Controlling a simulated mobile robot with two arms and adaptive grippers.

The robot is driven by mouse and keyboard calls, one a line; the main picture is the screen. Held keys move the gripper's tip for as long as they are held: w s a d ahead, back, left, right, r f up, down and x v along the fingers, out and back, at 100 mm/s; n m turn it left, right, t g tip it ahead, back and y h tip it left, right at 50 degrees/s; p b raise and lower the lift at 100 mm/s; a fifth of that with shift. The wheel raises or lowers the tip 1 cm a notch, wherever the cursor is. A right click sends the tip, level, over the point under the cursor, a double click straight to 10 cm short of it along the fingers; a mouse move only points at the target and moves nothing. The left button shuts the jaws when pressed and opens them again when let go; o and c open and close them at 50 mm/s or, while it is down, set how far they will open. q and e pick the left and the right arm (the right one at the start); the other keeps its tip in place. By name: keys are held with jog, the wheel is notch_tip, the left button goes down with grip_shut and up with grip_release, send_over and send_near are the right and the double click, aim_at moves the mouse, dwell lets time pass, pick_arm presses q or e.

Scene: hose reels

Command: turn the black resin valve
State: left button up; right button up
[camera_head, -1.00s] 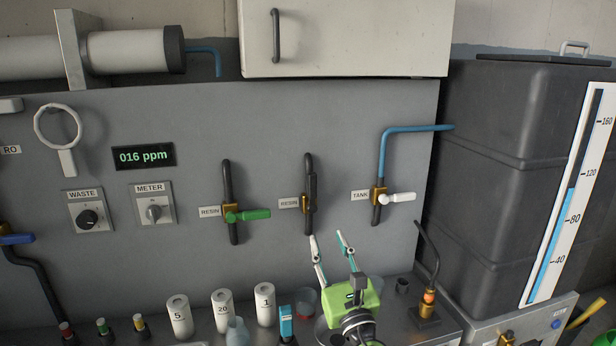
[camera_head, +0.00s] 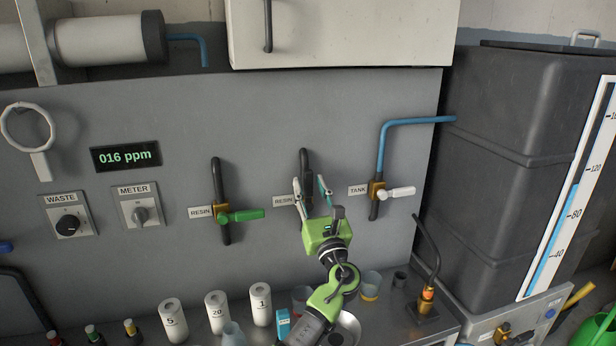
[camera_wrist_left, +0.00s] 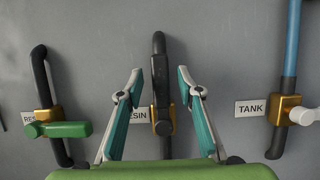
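The black resin valve (camera_wrist_left: 161,90) is on the grey panel, with an upright black handle in front of a brass body and a black vertical pipe. In the head view my left gripper (camera_head: 310,184) is up at this valve and covers most of it. In the left wrist view the left gripper (camera_wrist_left: 160,74) is open, one finger on each side of the black handle, with gaps on both sides. Its RESIN label (camera_head: 284,201) is partly covered by a finger. My right gripper is not in view.
A green-handled RESIN valve (camera_head: 241,215) is to the left and a white-handled TANK valve (camera_head: 397,193) to the right. White canisters (camera_head: 217,312) and small cups stand on the bench below. A cabinet (camera_head: 340,35) overhangs the panel. The display (camera_head: 126,155) reads 016 ppm.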

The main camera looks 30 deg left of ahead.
pick_arm(q)
jog(key=shift+x, duration=0.9)
jog(key=shift+w+a+r, duration=0.1)
jog(key=shift+w, duration=0.05)
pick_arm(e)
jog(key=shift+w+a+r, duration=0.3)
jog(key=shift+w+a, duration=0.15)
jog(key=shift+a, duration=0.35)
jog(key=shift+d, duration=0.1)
pick_arm(q)
grip_shut()
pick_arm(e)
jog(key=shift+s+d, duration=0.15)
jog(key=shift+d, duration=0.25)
